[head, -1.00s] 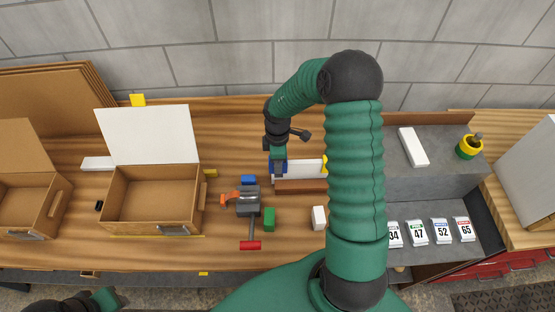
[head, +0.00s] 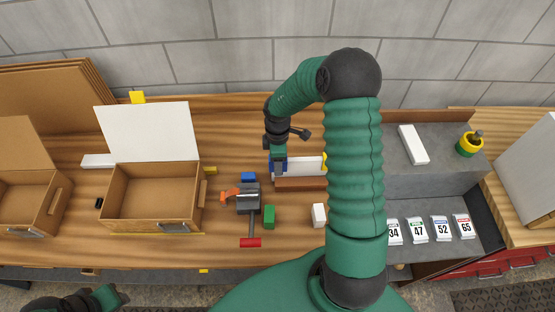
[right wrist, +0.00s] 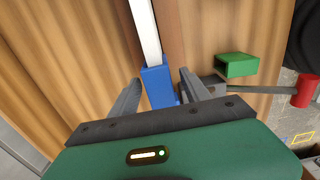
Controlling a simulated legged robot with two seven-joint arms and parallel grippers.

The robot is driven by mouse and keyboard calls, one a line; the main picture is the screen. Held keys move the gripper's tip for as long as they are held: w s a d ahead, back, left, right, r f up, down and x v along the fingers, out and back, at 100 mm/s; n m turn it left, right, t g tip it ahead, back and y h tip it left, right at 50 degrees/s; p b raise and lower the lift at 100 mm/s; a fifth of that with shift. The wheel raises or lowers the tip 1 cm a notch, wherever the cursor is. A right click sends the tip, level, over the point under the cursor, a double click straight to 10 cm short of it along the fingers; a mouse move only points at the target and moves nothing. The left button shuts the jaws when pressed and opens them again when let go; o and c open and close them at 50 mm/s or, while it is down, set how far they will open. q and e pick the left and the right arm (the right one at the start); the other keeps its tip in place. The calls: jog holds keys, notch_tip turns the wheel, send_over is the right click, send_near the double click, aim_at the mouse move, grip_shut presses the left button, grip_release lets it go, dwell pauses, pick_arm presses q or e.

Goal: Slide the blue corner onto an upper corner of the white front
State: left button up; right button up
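The white front (head: 305,166) stands along a brown wooden strip (head: 300,184) right of the table's middle. A blue corner (right wrist: 160,88) sits over its near end in the right wrist view, where the white front (right wrist: 143,30) runs away from it. How fully it is seated I cannot tell. My right gripper (head: 279,168) is at the front's left end; in the right wrist view its fingers (right wrist: 160,80) stand apart on either side of the blue corner, with small gaps showing. My left gripper (head: 116,294) is low at the bottom left, empty-looking, its fingers unclear.
A green corner (head: 269,216), another blue piece (head: 248,177), a clamp-like tool (head: 248,198) with a red handle and a white block (head: 319,215) lie nearby. A yellow piece (head: 325,161) is at the front's right end. A cardboard box (head: 150,205) stands left.

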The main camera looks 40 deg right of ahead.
notch_tip(320, 180, up, 17)
jog(key=shift+f, duration=0.15)
dwell(0.4)
